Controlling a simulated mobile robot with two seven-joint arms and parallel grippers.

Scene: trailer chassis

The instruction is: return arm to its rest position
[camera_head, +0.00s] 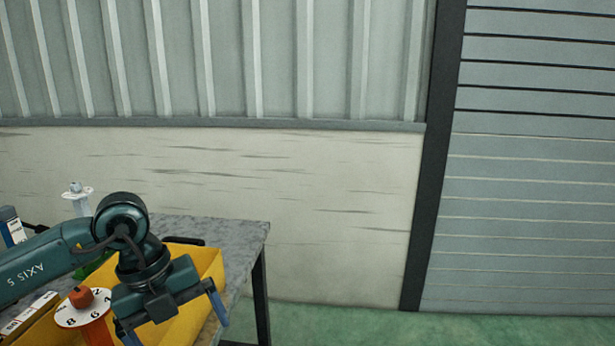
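My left arm (45,262) comes in from the left over a table and bends down at the wrist. Its gripper (176,322) points downward with its two blue fingers spread wide apart. I see nothing held between the fingers. The gripper is in front of a yellow bin (208,262), which it partly hides. Whether the fingers touch the bin, I cannot tell. My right arm and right gripper are not in view.
The grey table (240,232) carries the yellow bin, an orange knob on a white numbered dial (82,306), and a white spool-like object (77,198). Green floor (340,325) lies open to the right. A pale wall (330,200) and a slatted shutter door (530,200) stand behind.

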